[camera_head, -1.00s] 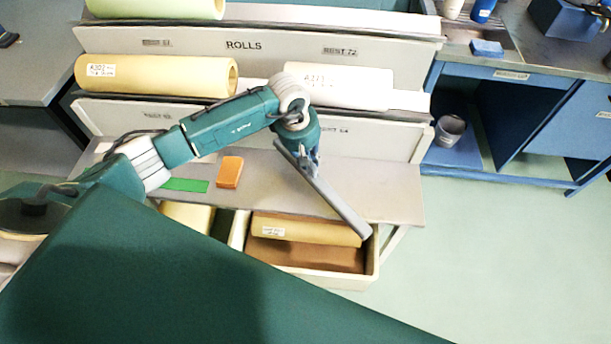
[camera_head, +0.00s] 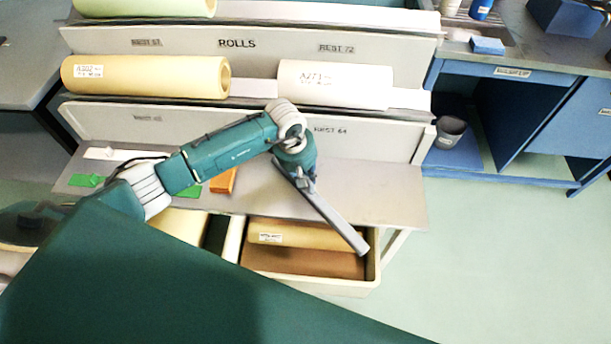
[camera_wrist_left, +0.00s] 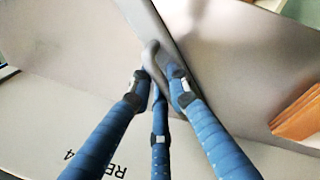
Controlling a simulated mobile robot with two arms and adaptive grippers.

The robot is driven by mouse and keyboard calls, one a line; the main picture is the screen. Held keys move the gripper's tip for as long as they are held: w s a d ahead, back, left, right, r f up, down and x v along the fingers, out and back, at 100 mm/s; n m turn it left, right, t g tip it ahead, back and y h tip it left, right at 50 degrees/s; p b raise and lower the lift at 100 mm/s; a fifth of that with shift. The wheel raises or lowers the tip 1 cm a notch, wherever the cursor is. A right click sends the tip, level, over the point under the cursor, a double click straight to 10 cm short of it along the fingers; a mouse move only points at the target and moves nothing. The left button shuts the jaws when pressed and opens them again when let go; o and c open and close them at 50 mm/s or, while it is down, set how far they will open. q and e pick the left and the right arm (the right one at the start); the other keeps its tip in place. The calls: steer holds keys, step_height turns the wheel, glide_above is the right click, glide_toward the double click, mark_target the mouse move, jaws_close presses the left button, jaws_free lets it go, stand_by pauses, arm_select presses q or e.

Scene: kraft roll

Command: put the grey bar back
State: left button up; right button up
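The grey bar (camera_head: 335,222) hangs slanted in front of the rack, over the grey shelf and the open drawer's right end. My left gripper (camera_head: 304,182) is shut on it near its upper part. In the left wrist view the blue fingers (camera_wrist_left: 158,75) close around the bar (camera_wrist_left: 152,22), which runs up out of the picture. My right gripper is not in view.
The rack holds a yellow roll (camera_head: 145,77) and a white roll (camera_head: 335,84). An orange block (camera_head: 223,181) and green pieces (camera_head: 86,180) lie on the grey shelf (camera_head: 385,195). Below, an open drawer (camera_head: 372,272) holds a brown roll (camera_head: 305,234). Blue cabinets stand right; green floor is clear.

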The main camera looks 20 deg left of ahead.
arm_select(q)
steer(key=o, duration=0.4)
steer(key=shift+o, duration=0.2)
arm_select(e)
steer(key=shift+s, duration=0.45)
arm_select(q)
steer(key=shift+r, duration=0.1)
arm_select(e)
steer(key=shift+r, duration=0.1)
